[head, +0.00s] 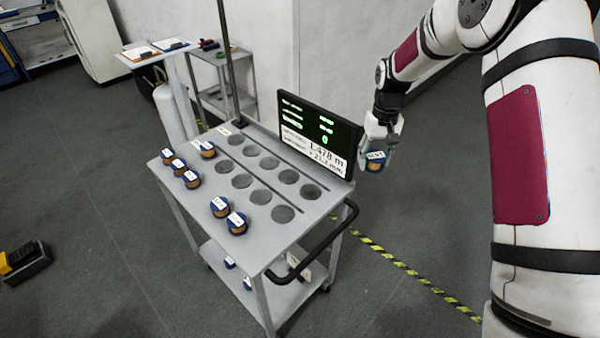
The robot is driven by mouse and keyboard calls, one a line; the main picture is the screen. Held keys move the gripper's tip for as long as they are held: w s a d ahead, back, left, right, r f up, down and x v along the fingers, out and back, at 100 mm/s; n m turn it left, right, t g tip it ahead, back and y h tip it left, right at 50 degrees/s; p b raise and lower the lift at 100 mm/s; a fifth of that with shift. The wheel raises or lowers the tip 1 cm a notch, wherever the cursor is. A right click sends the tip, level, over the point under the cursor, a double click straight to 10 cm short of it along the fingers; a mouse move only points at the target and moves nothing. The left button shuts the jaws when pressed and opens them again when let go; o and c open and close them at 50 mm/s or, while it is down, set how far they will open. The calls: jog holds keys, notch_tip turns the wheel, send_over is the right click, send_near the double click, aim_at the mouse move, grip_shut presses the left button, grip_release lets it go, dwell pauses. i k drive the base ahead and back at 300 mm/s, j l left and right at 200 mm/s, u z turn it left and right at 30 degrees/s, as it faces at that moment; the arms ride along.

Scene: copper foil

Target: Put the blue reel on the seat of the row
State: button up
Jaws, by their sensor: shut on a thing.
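My gripper (378,150) is at the right of the trolley, beside the screen's right edge. It is shut on a blue reel (376,166) with copper-coloured winding and a white label, held in the air. The grey trolley top (265,245) has rows of round seats; several empty seats, such as one empty seat (283,214), show as dark circles. Several similar blue reels stand on the trolley's left and front part, among them a front reel (237,222), its neighbour (220,207), and a back reel (207,149).
A black screen (318,137) stands along the trolley's back right edge, close to my gripper. A black handle (318,249) curves off the right end. A thin post (228,60) rises behind. A lower shelf (285,296) holds small items. Yellow-black tape (420,278) crosses the floor.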

aim_at(235, 139)
jog(key=j+z, duration=0.1)
jog(key=z, duration=0.4)
jog(key=j+z, duration=0.15)
jog(key=z, duration=0.35)
jog(key=k+z, duration=0.1)
jog(key=z, duration=0.35)
jog(key=j+z, duration=0.15)
jog(key=z, duration=0.35)
jog(key=k+z, duration=0.15)
jog(key=z, duration=0.85)
jog(key=k+j+z, duration=0.25)
jog(key=k+z, duration=0.9)
jog(key=k+j+z, duration=0.15)
jog(key=k, duration=0.65)
jog(key=k+l+z, duration=0.1)
jog(key=k, duration=0.75)
jog(key=k+z, duration=0.15)
jog(key=k, duration=0.65)
jog(key=k+l+z, duration=0.1)
jog(key=k, duration=0.7)
jog(key=k+l+z, duration=0.1)
jog(key=k, duration=0.25)
jog(key=k+l+z, duration=0.1)
jog(key=k, duration=0.3)
jog(key=k+u, duration=0.15)
jog(key=u, duration=0.2)
jog(key=k+j+u, duration=0.1)
jog(key=u, duration=0.3)
jog(key=i+j+u, duration=0.1)
jog(key=u, duration=1.1)
